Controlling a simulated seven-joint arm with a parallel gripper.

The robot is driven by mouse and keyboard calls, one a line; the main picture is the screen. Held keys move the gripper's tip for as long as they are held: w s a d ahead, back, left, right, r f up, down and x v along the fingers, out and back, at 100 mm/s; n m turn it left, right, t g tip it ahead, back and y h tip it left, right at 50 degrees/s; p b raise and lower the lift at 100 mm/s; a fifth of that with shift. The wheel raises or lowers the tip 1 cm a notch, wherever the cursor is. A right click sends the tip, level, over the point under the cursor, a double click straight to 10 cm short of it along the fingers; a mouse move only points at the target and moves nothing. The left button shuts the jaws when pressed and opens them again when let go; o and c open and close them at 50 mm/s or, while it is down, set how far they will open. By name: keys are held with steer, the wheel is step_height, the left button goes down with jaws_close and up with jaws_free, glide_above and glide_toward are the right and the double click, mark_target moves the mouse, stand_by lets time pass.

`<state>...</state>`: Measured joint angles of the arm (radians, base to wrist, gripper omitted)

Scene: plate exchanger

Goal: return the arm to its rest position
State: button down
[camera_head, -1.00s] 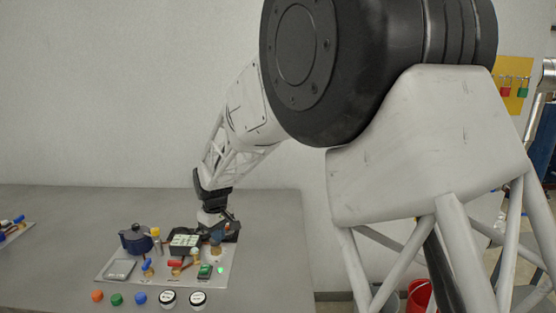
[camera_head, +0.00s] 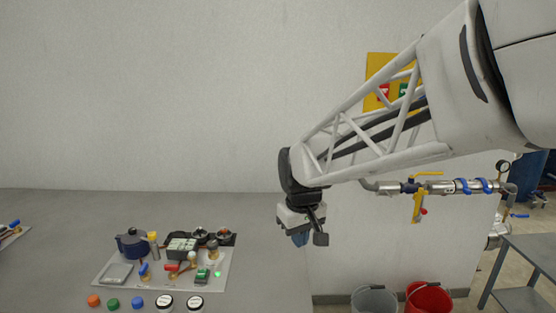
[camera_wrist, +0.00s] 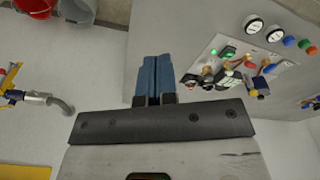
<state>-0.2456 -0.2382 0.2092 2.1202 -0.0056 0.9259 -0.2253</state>
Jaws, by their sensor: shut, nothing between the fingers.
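My gripper (camera_head: 302,238) hangs in the air past the right end of the grey table, with the white wall behind it. Its blue fingers point down and are closed together with nothing between them. In the wrist view the two blue fingers (camera_wrist: 157,80) lie side by side, touching. My arm reaches in from the upper right of the head view.
The panel (camera_head: 215,281) on the grey table (camera_head: 60,215) holds a dark blue pot (camera_head: 132,242), several valves and a lit green lamp (camera_head: 218,274). Pipework with a yellow valve (camera_head: 418,205) is at right. Grey (camera_head: 374,300) and red (camera_head: 428,298) buckets stand below.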

steer(key=s+d+m, duration=0.2)
steer(key=s+d, duration=0.2)
steer(key=s, duration=0.4)
steer(key=s+d+m, duration=0.1)
steer(key=s+d, duration=0.4)
steer(key=s, duration=0.2)
steer(key=s+d+m+t, duration=0.1)
steer(key=s+d, duration=0.3)
steer(key=s, duration=0.4)
steer(key=shift+s+d+f+m, duration=0.3)
steer(key=shift+f+m, duration=0.15)
steer(key=shift+m, duration=0.35)
